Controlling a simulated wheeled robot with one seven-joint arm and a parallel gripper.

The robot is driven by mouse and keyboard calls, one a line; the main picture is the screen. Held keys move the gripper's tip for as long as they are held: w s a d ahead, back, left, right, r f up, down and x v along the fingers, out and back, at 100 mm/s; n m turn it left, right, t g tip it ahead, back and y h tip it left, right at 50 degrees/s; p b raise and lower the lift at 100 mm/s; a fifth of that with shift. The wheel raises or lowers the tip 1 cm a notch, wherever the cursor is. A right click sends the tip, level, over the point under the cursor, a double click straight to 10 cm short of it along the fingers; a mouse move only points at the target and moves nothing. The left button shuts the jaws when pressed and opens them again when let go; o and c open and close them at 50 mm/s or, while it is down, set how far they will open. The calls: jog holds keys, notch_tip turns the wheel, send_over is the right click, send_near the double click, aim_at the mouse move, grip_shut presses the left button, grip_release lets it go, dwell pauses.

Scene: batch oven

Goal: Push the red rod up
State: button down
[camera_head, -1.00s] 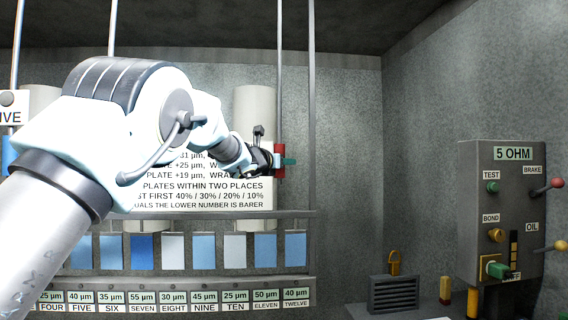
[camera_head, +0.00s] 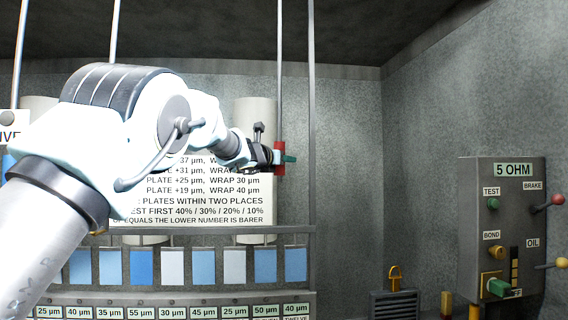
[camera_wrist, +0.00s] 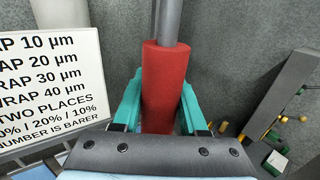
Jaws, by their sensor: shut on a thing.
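The red rod (camera_head: 281,147) is a red sleeve around a thin grey vertical bar, right of the white text sign. In the wrist view the red rod (camera_wrist: 164,85) stands upright in the middle, between two teal fingers. My gripper (camera_head: 288,158) is shut on the red rod from the front, with a teal fingertip showing at its right side. In the wrist view my gripper (camera_wrist: 160,110) has one finger on each side of the rod.
The white sign (camera_head: 205,190) is close at the left. A rack of blue plates (camera_head: 204,267) is below. A grey control box (camera_head: 508,230) with knobs and levers stands at the right. The wall between bar and box is clear.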

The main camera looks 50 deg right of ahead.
jog(key=shift+r, duration=0.5)
jog(key=c, duration=0.7)
grip_release()
jog(key=shift+o, duration=1.3)
jog(key=shift+f, duration=0.25)
jog(key=shift+a+f, duration=0.1)
jog(key=b+v, duration=0.6)
jog(key=v, duration=0.4)
jog(key=shift+s+a, duration=0.15)
jog(key=shift+a, duration=0.15)
